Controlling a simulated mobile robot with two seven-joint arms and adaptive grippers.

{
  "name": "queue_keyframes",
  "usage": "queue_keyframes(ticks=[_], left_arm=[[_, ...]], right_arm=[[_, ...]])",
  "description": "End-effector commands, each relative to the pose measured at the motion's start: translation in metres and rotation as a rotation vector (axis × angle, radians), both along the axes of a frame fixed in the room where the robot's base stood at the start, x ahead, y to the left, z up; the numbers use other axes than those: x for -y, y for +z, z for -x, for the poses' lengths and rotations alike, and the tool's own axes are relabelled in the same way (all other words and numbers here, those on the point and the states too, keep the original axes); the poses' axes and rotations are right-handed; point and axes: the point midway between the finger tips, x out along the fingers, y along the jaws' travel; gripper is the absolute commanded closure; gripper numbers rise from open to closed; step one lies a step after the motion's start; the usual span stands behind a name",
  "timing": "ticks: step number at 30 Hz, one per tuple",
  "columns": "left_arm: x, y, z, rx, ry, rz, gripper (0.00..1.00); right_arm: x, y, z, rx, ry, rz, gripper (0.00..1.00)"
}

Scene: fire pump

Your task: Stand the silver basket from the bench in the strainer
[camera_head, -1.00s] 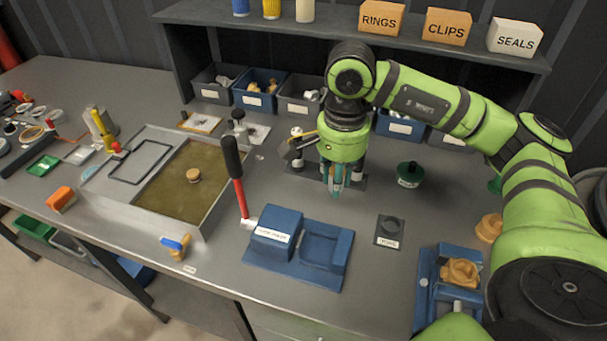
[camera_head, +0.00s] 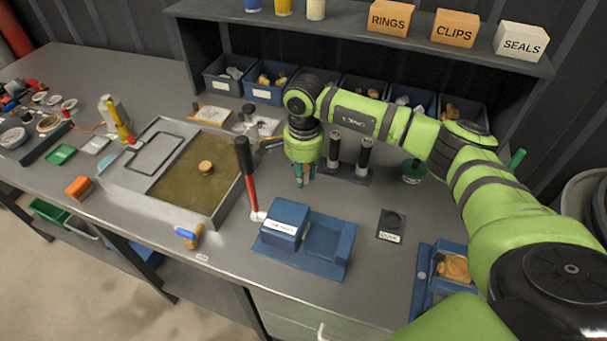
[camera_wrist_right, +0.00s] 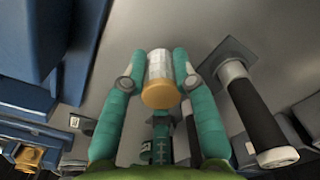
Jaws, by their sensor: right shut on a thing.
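My right gripper (camera_head: 304,180) is low over the bench, to the right of the red lever with the black handle. In the right wrist view its teal fingers (camera_wrist_right: 158,85) are shut on the silver basket (camera_wrist_right: 158,68), a short silver cylinder with a gold-coloured end facing the camera. In the head view the basket is mostly hidden between the fingers. No label marks the strainer, so I cannot tell for sure which fitting it is. A blue housing (camera_head: 425,297) with a tan piece inside stands at the front right. My left gripper is out of view.
Two dark upright cylinders (camera_head: 349,152) stand on a plate just right of the gripper. A blue block with an open recess (camera_head: 325,240) sits in front. A shallow tray (camera_head: 190,232) of brownish liquid is left. Bins line the back under the shelf. Bare bench lies around the labelled dark square (camera_head: 391,226).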

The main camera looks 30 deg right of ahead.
Motion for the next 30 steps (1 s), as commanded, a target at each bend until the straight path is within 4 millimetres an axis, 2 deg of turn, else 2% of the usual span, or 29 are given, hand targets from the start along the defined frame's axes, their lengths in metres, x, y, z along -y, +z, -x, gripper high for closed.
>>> queue_keyframes(ticks=[1,6,17,18,19,30], left_arm=[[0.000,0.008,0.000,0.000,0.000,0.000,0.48],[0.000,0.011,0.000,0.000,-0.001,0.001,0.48],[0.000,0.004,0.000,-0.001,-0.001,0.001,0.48],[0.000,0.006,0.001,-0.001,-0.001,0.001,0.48],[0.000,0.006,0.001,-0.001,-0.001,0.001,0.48],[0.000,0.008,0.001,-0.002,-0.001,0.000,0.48]], right_arm=[[0.000,-0.006,0.001,-0.005,-0.001,-0.001,0.94],[0.000,-0.021,0.001,-0.002,0.001,0.000,0.94],[0.000,-0.027,0.001,0.000,0.001,-0.001,0.94],[0.000,-0.025,0.000,0.000,0.001,-0.001,0.60],[0.000,-0.025,0.001,0.000,0.001,-0.001,0.48],[0.000,-0.023,0.000,0.000,0.000,-0.001,0.48]])
